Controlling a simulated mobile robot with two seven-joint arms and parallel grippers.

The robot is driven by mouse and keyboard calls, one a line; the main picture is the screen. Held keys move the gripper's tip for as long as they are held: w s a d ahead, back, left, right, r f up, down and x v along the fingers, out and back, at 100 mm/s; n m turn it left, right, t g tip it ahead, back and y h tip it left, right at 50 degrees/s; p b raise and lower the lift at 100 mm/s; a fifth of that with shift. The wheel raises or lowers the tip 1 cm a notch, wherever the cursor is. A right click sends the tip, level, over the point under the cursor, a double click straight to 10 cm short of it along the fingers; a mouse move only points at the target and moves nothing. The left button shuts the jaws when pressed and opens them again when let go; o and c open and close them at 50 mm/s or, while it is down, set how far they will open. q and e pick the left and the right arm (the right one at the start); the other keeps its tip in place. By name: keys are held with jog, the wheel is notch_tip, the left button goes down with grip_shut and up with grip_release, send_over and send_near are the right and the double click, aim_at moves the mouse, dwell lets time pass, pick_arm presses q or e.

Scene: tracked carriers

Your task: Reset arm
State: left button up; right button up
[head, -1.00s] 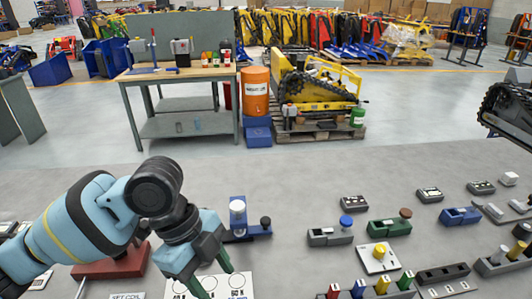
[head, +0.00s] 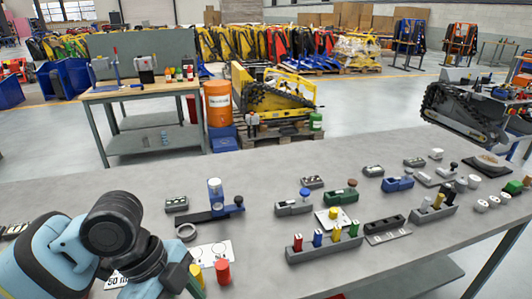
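My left arm comes in at the lower left. Its light blue wrist and gripper (head: 188,284) point down near the bottom edge, beside a white card (head: 210,252). A yellow cylinder and a red cylinder (head: 222,270) stand by the card. The yellow one is right next to the gripper, partly hidden. The fingertips are hidden or cut off, so I cannot tell whether they are open. My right gripper is not in view.
A workbench (head: 140,90) and a yellow tracked carrier (head: 275,92) stand beyond.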

pick_arm(q)
jog(key=s+d+f+n+t+h, duration=0.1)
jog(key=s+d+f+n, duration=0.2)
jog(key=f, duration=0.4)
jog(key=s+d+f+n+t+h, duration=0.1)
jog(key=s+f+n, duration=0.3)
jog(key=f+n, duration=0.25)
jog(key=s+a+f+n+y, duration=0.3)
jog(key=s+a+f+n, duration=0.2)
jog(key=s+a, duration=0.3)
jog(key=s+a+f+n+y, duration=0.3)
jog(key=s+a+f+n, duration=0.25)
jog(key=s, duration=0.35)
jog(key=w+d+f+t+h+p, duration=0.1)
jog(key=w+d+f+t, duration=0.1)
jog(key=w+f+t, duration=0.5)
jog(key=shift+d+m+t+h+p, duration=0.3)
jog(key=shift+d+m+t, duration=0.1)
jog(key=shift+t, duration=0.1)
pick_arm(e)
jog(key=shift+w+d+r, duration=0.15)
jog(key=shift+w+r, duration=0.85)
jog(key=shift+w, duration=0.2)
pick_arm(q)
jog(key=shift+w, duration=0.1)
